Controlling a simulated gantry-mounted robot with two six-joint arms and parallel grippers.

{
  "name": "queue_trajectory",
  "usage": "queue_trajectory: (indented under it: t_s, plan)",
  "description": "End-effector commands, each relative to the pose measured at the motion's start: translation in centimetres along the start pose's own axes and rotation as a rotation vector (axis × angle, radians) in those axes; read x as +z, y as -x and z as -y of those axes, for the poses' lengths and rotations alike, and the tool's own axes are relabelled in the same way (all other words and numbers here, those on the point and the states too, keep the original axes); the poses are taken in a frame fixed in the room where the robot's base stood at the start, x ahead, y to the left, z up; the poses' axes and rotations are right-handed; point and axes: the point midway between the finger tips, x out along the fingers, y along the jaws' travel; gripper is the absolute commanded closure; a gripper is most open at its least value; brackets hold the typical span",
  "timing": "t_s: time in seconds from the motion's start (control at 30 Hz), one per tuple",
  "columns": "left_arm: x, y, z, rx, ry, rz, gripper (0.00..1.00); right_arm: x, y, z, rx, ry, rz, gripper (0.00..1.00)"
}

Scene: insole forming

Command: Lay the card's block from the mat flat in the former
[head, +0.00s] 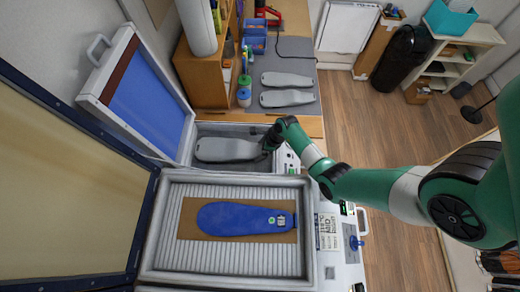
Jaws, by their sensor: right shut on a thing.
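A grey insole-shaped block (225,150) lies level, or nearly so, within the open former (203,130). I cannot tell whether it touches the former's floor. My right gripper (268,142) is shut on its right end, and the dark fingers partly hide that end. Two more grey blocks (287,79) (288,98) lie side by side on the grey mat (303,119) on the bench. My left gripper is out of view. No writing on a card can be read.
The former's blue-lined lid (150,98) stands open at the left. In front, a blue insole (232,218) lies on a brown sheet (190,232) over a ribbed bed. A control panel (328,232) is at its right. Bottles and blue bins stand left of the mat.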

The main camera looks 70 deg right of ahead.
Motion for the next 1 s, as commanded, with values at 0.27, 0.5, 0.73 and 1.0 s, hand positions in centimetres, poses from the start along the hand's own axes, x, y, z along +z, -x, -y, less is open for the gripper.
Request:
queue_trajectory:
  t_s: [0.27, 0.5, 0.73, 1.0]
  plan:
    - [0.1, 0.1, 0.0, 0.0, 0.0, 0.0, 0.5, 0.0, -0.1, 0.1, -0.002, 0.0, 0.003, 0.99]
    - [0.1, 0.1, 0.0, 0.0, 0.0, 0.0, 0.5, 0.0, -0.1, 0.1, -0.001, 0.0, 0.002, 0.0]
    - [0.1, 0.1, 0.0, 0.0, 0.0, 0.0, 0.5, -0.1, -0.1, 0.0, 0.001, 0.0, -0.002, 0.0]
    - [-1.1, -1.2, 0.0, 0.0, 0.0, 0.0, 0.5, 0.1, 4.0, 0.1, -0.003, -0.001, 0.002, 0.0]
